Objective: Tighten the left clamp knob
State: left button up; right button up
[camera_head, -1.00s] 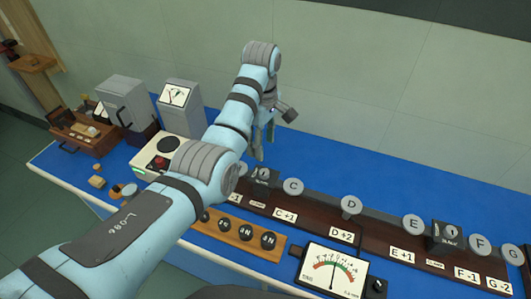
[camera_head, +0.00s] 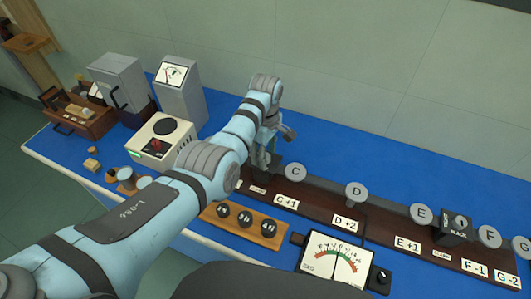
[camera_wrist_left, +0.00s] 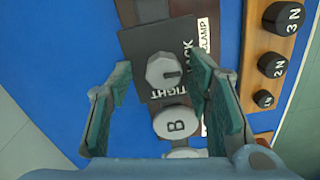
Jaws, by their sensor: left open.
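The left clamp knob (camera_wrist_left: 163,72) is a grey round knob with a dark line on its face, on a dark block marked TIGHT in the left wrist view. My left gripper (camera_wrist_left: 160,80) is open, with its green-padded fingers on either side of the knob; whether a finger touches it I cannot tell. In the head view my left gripper (camera_head: 262,160) is over the left part of the dark rail (camera_head: 325,212) and hides most of that clamp. My right gripper is not in view.
Grey discs stand along the rail, with disc B (camera_wrist_left: 176,122) close to the knob and disc C (camera_head: 295,172) right of my gripper. A second clamp (camera_head: 456,230) is farther right. Weights (camera_head: 245,220) and a dial meter (camera_head: 335,264) stand in front.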

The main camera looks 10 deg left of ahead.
pick_arm(q)
jog(key=shift+s+r, duration=0.25)
jog(key=shift+c, duration=0.6)
jog(key=c, duration=0.3)
grip_shut()
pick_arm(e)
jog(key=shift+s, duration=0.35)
pick_arm(q)
jog(key=shift+m, duration=0.3)
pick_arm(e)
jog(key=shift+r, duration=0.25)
pick_arm(q)
jog(key=m+p, duration=0.1)
jog(key=m, duration=0.1)
jog(key=shift+s+m+p, duration=0.1)
jog(key=shift+m+p, duration=0.2)
jog(key=shift+p, duration=0.1)
jog(key=m+p, duration=0.1)
jog(key=m, duration=0.3)
jog(key=shift+m, duration=0.3)
jog(key=m, duration=1)
jog(key=shift+f+p, duration=0.1)
jog(key=shift+p, duration=0.25)
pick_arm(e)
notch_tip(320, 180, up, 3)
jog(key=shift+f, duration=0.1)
